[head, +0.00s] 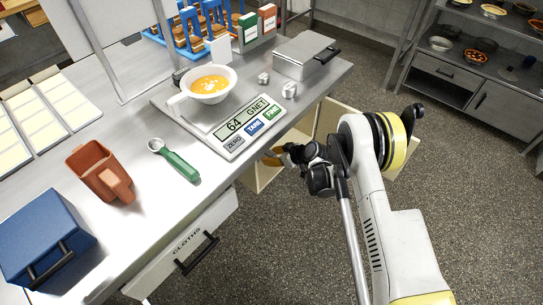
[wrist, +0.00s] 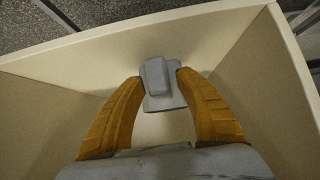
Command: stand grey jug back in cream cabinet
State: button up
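The cream cabinet (head: 262,178) is open below the table's right end, partly hidden by the table and my arm. Its pale walls (wrist: 250,85) surround my gripper in the wrist view. My gripper (wrist: 160,80) has orange-brown fingers, partly closed, with their tips against both sides of the grey jug (wrist: 158,76). The jug is small and blocky in this view, with a raised part towards me. I cannot tell whether its base touches the cabinet floor. In the head view the jug is hidden, and only part of my gripper (head: 274,158) shows at the cabinet.
On the table stand a scale (head: 232,143) with a soup cup (head: 209,86), a brown jug (head: 101,172), a green-handled scoop (head: 177,163), a blue box (head: 42,238) and a grey box (head: 304,55). A drawer (head: 187,247) sticks out below. Floor is clear at right.

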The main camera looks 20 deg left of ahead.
jog(key=p+v, duration=0.4)
jog(key=v, duration=0.8)
jog(key=shift+d+r, duration=0.1)
jog(key=shift+r, duration=0.05)
jog(key=w+d+r+m+t+h, duration=0.15)
jog(key=d+r, duration=0.25)
jog(key=r, duration=0.5)
jog(key=d+r+m+h, duration=0.15)
jog(key=d+r, duration=0.25)
jog(key=r, duration=0.5)
jog(key=s+d+r+m+h, duration=0.1)
jog(key=s+d+r+m, duration=0.35)
jog(key=d+r, duration=0.5)
jog(key=s+d+r+m+h, duration=0.1)
jog(key=s+d+r+m, duration=0.1)
jog(key=s+d, duration=0.2)
jog(key=s+d+r+m+t+h, duration=0.1)
jog(key=s+d, duration=0.4)
jog(key=s, duration=0.6)
jog(key=s+d+r+m+t+h, duration=0.1)
jog(key=s+d+r+m+h, duration=0.2)
jog(key=s+d+r, duration=0.2)
jog(key=s, duration=0.3)
jog(key=shift+r, duration=0.15)
